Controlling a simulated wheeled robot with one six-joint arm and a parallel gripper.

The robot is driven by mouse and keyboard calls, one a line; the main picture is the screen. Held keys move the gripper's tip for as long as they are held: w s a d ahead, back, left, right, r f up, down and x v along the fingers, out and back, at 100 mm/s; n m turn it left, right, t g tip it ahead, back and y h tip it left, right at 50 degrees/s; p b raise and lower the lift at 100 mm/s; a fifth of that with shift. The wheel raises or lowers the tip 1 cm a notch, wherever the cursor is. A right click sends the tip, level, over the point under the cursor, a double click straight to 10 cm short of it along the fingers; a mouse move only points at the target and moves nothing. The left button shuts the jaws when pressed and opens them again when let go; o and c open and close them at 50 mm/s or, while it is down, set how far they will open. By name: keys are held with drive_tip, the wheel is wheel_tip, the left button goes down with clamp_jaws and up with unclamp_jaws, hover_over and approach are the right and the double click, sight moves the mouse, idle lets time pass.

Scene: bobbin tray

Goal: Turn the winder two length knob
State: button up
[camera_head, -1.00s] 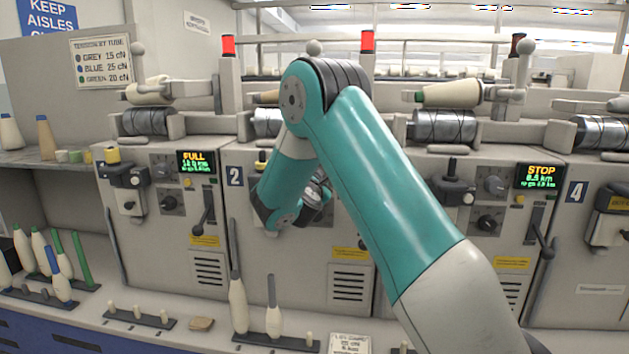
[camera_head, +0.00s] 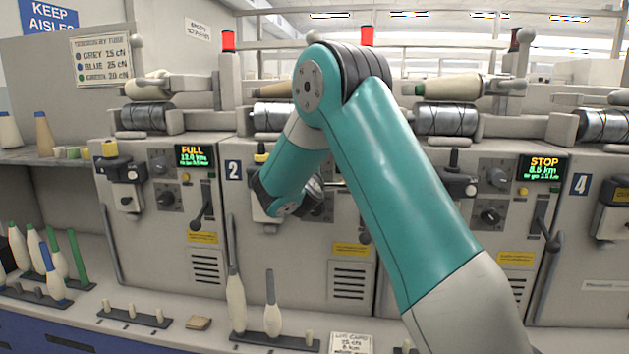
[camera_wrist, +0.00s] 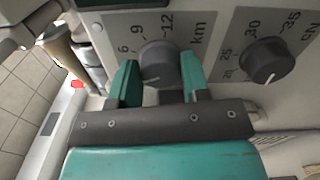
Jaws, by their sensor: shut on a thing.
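In the wrist view the length knob (camera_wrist: 157,60), a dark grey round knob, sits on a light panel beside a km scale marked 6, 9 and 12. My gripper (camera_wrist: 158,78) has its two teal fingers on either side of the knob and is shut on it. In the head view, winder two (camera_head: 284,246) carries a blue "2" plate. My arm covers its knobs and display there, and the fingertips are hidden.
A second dark knob (camera_wrist: 264,61), with a cN scale, stands close right of the length knob. In the head view, winder one (camera_head: 160,235) is at left, showing FULL, and the winder at right (camera_head: 520,230) shows STOP. Bobbins (camera_head: 236,302) stand on the front ledge.

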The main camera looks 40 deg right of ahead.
drive_tip(key=shift+f+m+b, duration=0.2)
drive_tip(key=shift+m+b, duration=2.65)
drive_tip(key=shift+m, duration=0.95)
drive_tip(key=o, duration=0.9)
drive_tip(key=shift+r, duration=0.1)
drive_tip(key=v, duration=1.7)
drive_tip(key=shift+s+a, duration=0.15)
